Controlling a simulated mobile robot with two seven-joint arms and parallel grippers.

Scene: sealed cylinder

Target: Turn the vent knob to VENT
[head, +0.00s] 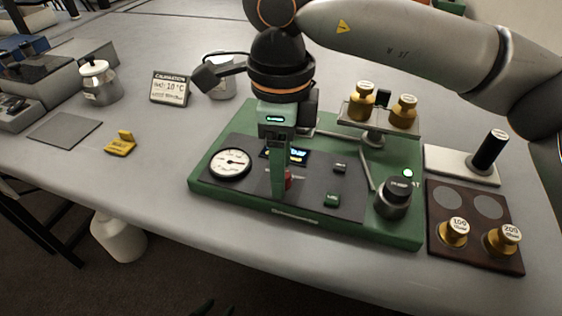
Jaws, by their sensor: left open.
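A green instrument base (235,199) stands on the table, with a dark panel (256,196) on top. My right gripper (279,190) points down over the middle of this panel. A small red part (288,177) shows right beside its fingers, mostly hidden by them; I cannot tell if it is the vent knob or if the fingers grip it. A large black knob (393,198) stands at the base's right front, apart from the gripper; its label is too small to read. Two dark tips at the bottom edge look like my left gripper (204,308), open and away from the base.
A round gauge (230,162) is left of the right gripper. Brass weights (404,111) sit on a raised plate behind; more brass weights (453,232) stand on a brown tray (476,258) at right. A yellow block (120,144) and calibration sign (169,88) are left. The table's front left is clear.

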